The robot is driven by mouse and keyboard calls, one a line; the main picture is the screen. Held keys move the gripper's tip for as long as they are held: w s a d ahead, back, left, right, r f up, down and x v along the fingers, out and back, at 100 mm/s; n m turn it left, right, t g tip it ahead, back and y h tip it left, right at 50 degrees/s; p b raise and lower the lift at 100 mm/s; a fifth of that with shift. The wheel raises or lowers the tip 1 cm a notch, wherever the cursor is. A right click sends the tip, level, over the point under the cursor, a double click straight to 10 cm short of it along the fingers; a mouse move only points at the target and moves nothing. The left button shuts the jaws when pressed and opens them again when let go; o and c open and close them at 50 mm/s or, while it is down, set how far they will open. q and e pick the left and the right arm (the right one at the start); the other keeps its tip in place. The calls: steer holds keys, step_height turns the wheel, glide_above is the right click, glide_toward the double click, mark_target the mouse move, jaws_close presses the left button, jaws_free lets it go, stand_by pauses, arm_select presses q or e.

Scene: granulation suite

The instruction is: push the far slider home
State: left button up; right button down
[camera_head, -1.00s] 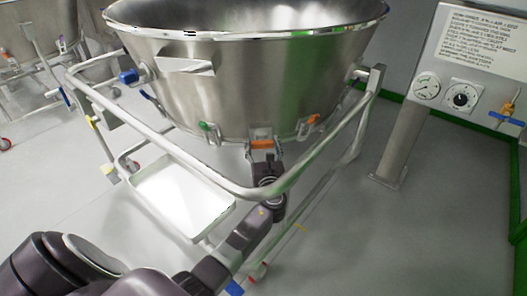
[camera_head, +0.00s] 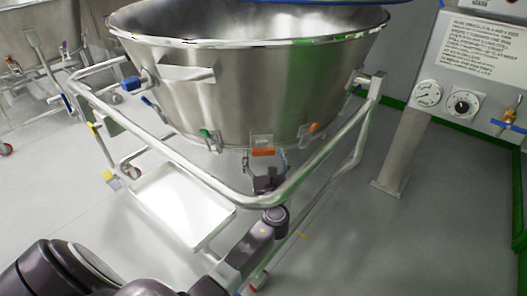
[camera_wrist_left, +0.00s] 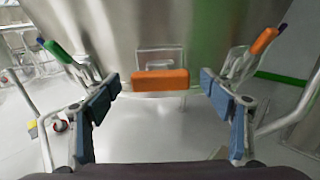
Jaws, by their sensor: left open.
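A steel bowl (camera_head: 250,85) hangs in a tubular frame, with small coloured latch parts along its lower edge. An orange block (camera_head: 263,152) sits on a clear plate at the front. A green-tipped latch (camera_head: 208,134) is to its left and another orange-tipped latch (camera_head: 308,129) to its right. I cannot tell which part is the far slider. My left gripper (camera_head: 266,164) is open just below the front orange block. In the left wrist view the orange block (camera_wrist_left: 160,80) lies between the spread blue finger pads, with gaps on both sides. My right gripper is out of view.
The frame's front rail (camera_head: 205,178) passes close to my left arm. A white tray (camera_head: 185,207) sits low at the left. A gauge panel on a post (camera_head: 401,150) stands at the right. Floor between post and frame is clear.

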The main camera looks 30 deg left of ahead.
arm_select(q)
steer(key=v, duration=0.9)
